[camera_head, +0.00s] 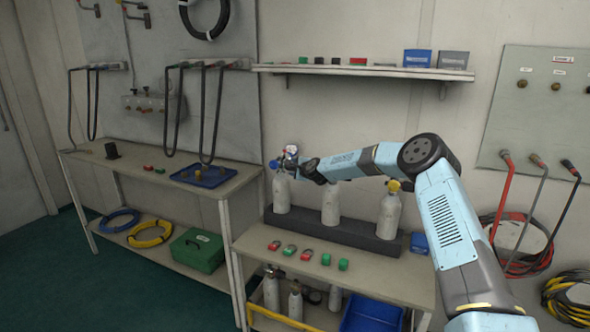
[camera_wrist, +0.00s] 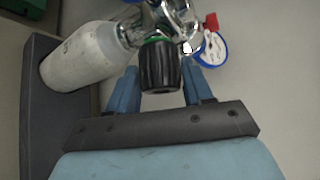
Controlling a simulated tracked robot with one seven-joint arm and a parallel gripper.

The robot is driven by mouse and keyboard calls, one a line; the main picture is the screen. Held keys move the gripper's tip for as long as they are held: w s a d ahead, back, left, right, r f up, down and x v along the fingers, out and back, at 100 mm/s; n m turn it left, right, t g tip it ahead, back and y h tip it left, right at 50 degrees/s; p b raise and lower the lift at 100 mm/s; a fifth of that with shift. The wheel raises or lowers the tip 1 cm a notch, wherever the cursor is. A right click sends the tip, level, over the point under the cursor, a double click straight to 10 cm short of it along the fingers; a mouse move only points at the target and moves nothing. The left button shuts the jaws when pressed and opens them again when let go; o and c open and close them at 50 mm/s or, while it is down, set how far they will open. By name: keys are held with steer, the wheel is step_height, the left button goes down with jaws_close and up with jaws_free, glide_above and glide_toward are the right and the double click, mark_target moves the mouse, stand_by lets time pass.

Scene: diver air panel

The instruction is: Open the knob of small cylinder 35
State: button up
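Three small white cylinders stand upright in a dark rack (camera_head: 340,238): left (camera_head: 281,195), middle (camera_head: 330,204) and right (camera_head: 386,215). No number is readable on them. My gripper (camera_head: 300,163) is at the valve of the left cylinder. In the wrist view this cylinder (camera_wrist: 85,57) lies at upper left, with its chrome valve (camera_wrist: 178,20) and black ribbed knob (camera_wrist: 160,66). My gripper's two blue fingers (camera_wrist: 161,88) are on either side of the knob, close to its edges. I cannot tell whether they touch it. A blue-rimmed round gauge (camera_wrist: 211,49) is just right of the right finger.
The right cylinder has a yellow valve top (camera_head: 394,185). Red and green small items (camera_head: 305,255) lie on the bench (camera_head: 375,277) in front of the rack. A shelf (camera_head: 360,72) runs along the wall above. A hose panel (camera_head: 540,110) is at right.

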steer(key=c, duration=0.6)
steer(key=shift+c, duration=0.3)
steer(key=shift+f, duration=0.1)
steer(key=n+t, duration=0.3)
steer(key=shift+s+f+y, duration=0.1)
steer(key=shift+y, duration=0.2)
steer(key=n+t+y, duration=0.1)
steer(key=n, duration=0.1)
steer(key=n+t+y, duration=0.1)
steer(key=n, duration=0.1)
steer(key=shift+n+t, duration=0.3)
steer(key=shift+n, duration=0.1)
steer(key=shift+y, duration=0.3)
steer(key=o, duration=0.8)
steer(key=shift+o, duration=1.2)
